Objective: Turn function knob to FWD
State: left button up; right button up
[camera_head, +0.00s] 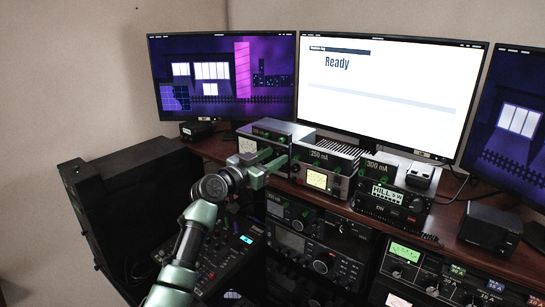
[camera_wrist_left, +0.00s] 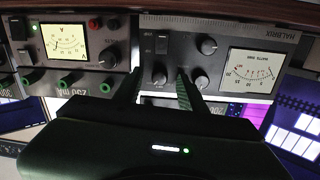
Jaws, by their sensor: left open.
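The tuner (camera_head: 295,129) is a grey box at the left of the shelf, partly behind my left gripper. In the left wrist view, upside down, it is the Halbrix panel (camera_wrist_left: 260,32) with a lit power meter (camera_wrist_left: 257,71) and three dark knobs: one alone (camera_wrist_left: 207,46) and a pair, the left one (camera_wrist_left: 158,75) and the right one (camera_wrist_left: 201,79). I cannot read which is the function knob or its setting. My left gripper (camera_head: 273,158) is open in front of the panel. In the wrist view its fingers (camera_wrist_left: 159,73) stand either side of the pair's left knob; contact is unclear.
A 250 mA meter unit (camera_head: 318,179) and a 300 mA unit with a radio (camera_head: 390,195) stand to the right. Monitors (camera_head: 385,95) stand behind. Rack radios (camera_head: 310,250) and a mixer (camera_head: 225,255) lie below; a black case (camera_head: 125,200) is at left.

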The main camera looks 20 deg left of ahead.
pick_arm(q)
grip_shut()
jog(key=n, duration=0.2)
jog(key=shift+f+n+b, duration=0.1)
jog(key=shift+n+b, duration=0.25)
jog(key=shift+n, duration=0.05)
jog(key=n, duration=0.2)
jog(key=shift+n, duration=0.4)
jog(key=n+p, duration=0.1)
jog(key=n, duration=0.3)
jog(key=shift+n, duration=0.3)
jog(key=n+p, duration=0.2)
jog(key=n, duration=0.4)
jog(key=shift+t, duration=0.4)
jog(key=shift+f+y+p, duration=0.1)
jog(key=shift+y+p, duration=0.2)
